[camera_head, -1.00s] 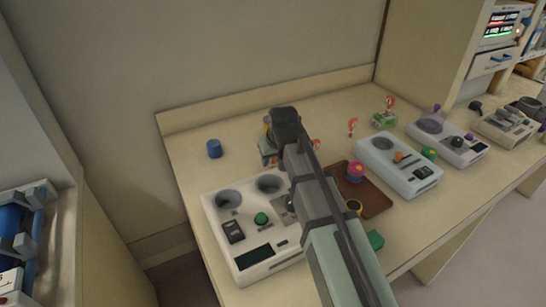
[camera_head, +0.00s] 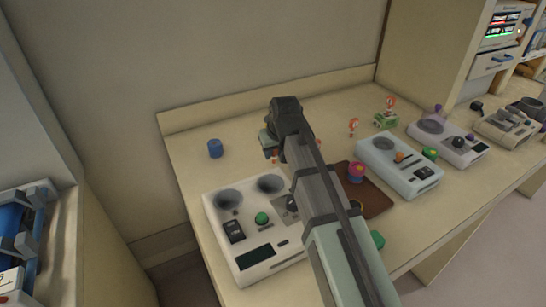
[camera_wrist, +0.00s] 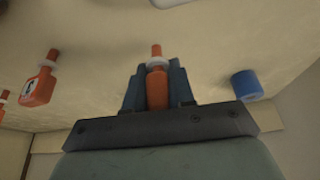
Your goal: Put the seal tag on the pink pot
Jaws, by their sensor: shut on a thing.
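My gripper (camera_wrist: 157,92) is shut on an orange seal tag (camera_wrist: 157,88), a small bottle-shaped piece with a narrow tip that sticks out past the fingers. In the head view my gripper (camera_head: 272,148) hangs over the back of the counter, behind the white device, and its arm hides part of the scene. A bit of orange shows just under the fingers there. The pink pot (camera_head: 356,173) stands on a brown tray (camera_head: 376,200) to the right of my arm, apart from the gripper. The pot is not seen in the wrist view.
A blue cylinder (camera_head: 215,148) stands at the back left, also in the wrist view (camera_wrist: 247,85). Other orange tags (camera_head: 353,126) stand behind the tray. A white two-well device (camera_head: 254,235) is front left; a pale blue device (camera_head: 400,166) is right. The back-left counter is mostly clear.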

